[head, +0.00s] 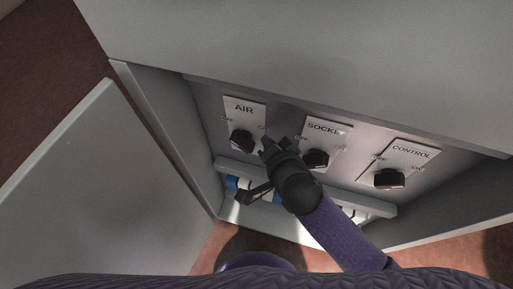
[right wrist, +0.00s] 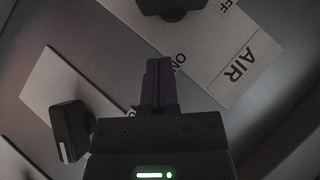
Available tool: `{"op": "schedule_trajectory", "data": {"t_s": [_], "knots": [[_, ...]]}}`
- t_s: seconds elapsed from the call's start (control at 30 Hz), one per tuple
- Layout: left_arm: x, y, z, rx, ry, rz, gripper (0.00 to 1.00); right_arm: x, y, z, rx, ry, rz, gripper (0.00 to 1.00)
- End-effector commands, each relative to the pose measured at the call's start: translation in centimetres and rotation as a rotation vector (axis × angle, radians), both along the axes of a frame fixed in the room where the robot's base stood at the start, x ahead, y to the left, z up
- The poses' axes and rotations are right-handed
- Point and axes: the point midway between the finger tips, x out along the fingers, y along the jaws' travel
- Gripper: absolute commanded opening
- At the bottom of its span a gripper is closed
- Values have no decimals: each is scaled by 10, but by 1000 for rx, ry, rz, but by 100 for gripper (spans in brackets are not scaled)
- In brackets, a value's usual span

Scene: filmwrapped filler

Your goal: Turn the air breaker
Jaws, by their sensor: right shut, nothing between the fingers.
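The air breaker is a black knob (head: 241,141) on a white plate marked AIR (head: 244,107), at the left of a row inside an open grey cabinet. OFF is printed at the plate's left and ON at its right. My right gripper (head: 268,147) is shut and empty, just right of the knob by the ON side. In the right wrist view its closed fingers (right wrist: 161,72) point at the ON print, with the air knob (right wrist: 173,8) just beyond at the top edge, partly cut off. Fingers and knob look apart. My left gripper is not in view.
The SOCKET knob (head: 316,158) is close on the right of my gripper, and the CONTROL knob (head: 389,179) is further right. A grey rail (head: 230,168) runs below the knobs. The cabinet door (head: 100,190) stands open at the left.

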Motion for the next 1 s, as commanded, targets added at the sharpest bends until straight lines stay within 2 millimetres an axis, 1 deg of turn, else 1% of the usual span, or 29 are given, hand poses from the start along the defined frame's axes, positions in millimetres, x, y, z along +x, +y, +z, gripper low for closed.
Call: {"op": "schedule_trajectory", "data": {"t_s": [0.03,0.1,0.23,0.57,1.0], "knots": [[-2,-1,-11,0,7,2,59,0,7,-13,4,5,3,0],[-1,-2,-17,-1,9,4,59,2,15,-20,3,5,4,0],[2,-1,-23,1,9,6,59,5,23,-27,2,5,3,0],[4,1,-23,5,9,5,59,5,26,-26,1,3,3,0],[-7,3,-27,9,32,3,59,5,25,-30,60,-16,2,0]]}}
